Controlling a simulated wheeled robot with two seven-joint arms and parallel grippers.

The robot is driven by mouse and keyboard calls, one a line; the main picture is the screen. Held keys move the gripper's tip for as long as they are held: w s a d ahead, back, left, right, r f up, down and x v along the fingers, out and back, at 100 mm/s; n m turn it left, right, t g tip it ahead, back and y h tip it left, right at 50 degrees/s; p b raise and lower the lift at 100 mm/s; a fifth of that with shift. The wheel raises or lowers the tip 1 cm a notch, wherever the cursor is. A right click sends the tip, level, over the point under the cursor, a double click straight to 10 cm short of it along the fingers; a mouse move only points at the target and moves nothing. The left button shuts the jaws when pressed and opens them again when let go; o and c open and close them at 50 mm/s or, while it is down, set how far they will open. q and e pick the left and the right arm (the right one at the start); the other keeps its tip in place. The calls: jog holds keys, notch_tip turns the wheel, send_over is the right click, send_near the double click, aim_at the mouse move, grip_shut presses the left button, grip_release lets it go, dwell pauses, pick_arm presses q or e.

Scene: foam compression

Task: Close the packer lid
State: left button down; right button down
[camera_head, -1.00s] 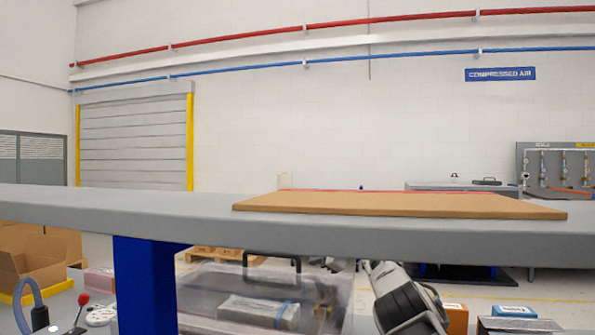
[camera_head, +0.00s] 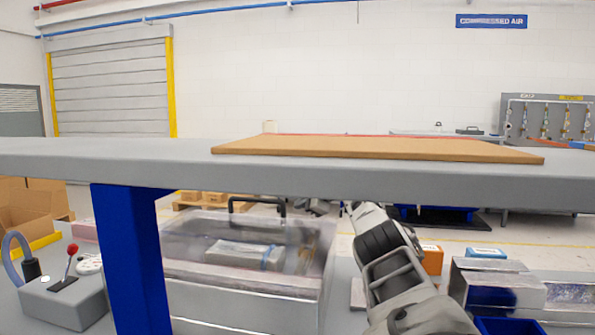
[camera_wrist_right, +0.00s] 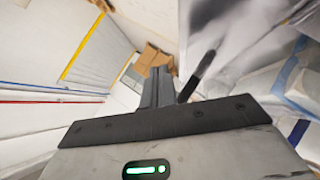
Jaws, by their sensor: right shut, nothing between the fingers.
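The packer (camera_head: 180,315) stands under the grey shelf, with a clear lid (camera_head: 190,250) and a black handle (camera_head: 233,206) along its top. A grey item with a blue band (camera_head: 240,253) shows through the lid. I cannot tell whether the lid is fully down. My right gripper (camera_head: 318,208) is near the handle's right side, small and partly hidden behind its wrist. In the right wrist view its fingers (camera_wrist_right: 157,88) are together and empty. A black bar, probably the handle (camera_wrist_right: 198,74), runs close beside them; contact is unclear. My left gripper is not in view.
The grey shelf (camera_head: 60,158) with a brown board (camera_head: 370,148) crosses above the packer, on a blue post (camera_head: 130,255). A control box with a red-knobbed lever (camera_head: 68,285) stands left. Orange (camera_head: 432,259) and blue (camera_head: 486,253) boxes and a metal bin (camera_head: 510,272) are right.

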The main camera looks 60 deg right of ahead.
notch_tip(320, 180, up, 4)
jog(key=shift+f+p, duration=0.25)
jog(key=shift+p, duration=0.6)
jog(key=s+d+r, duration=0.1)
jog(key=s+r, duration=0.5)
jog(key=s, duration=0.1)
jog(key=shift+d, duration=0.3)
